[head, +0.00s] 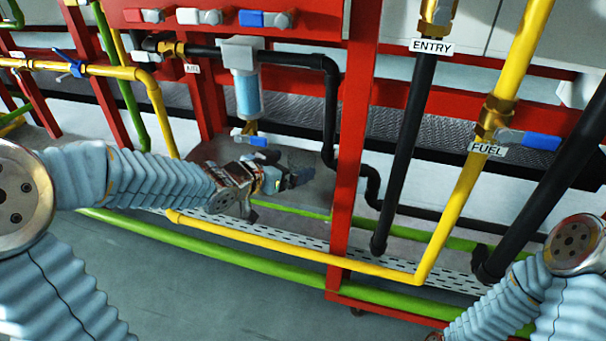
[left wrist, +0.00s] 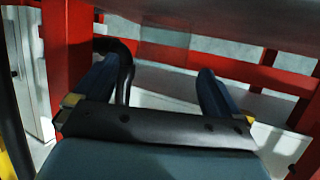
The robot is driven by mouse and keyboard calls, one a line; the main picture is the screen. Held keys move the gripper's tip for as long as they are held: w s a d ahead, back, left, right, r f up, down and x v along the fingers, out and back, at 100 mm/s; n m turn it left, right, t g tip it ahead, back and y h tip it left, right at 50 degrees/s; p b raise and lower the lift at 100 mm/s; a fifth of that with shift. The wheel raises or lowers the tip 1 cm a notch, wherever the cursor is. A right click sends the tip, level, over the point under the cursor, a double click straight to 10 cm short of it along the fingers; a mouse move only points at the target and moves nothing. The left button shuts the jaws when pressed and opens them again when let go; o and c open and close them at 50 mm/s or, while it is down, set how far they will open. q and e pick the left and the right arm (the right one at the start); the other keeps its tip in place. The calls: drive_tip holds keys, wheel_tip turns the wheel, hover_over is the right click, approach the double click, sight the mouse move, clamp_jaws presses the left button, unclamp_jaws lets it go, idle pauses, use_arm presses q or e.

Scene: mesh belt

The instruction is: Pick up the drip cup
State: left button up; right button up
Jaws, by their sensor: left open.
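I cannot make out a drip cup for certain in either view. My left gripper (head: 294,174) reaches in from the left, below the clear blue filter bowl (head: 247,95) and its small blue-handled drain valve (head: 255,140). It is over a dark grey flat surface (head: 318,196). In the left wrist view the two dark blue fingers (left wrist: 155,70) stand wide apart with nothing held between them. A broad grey surface (left wrist: 225,18) crosses the top of that view, beyond the fingers. My right arm shows at the lower right, but its gripper is out of the picture.
A red upright post (head: 350,150) stands just right of my left gripper. A yellow pipe (head: 300,253) and a green pipe (head: 250,262) run low in front. Black pipes, including the ENTRY pipe (head: 408,150), stand to the right. A dark mesh belt (head: 430,125) runs behind.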

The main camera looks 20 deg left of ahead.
sight(309, 158)
use_arm(q)
drive_tip(key=b+x, duration=0.1)
drive_tip(key=x, duration=0.4)
drive_tip(key=shift+w, duration=0.25)
drive_tip(key=shift+c, duration=0.3)
drive_tip(key=c, duration=1)
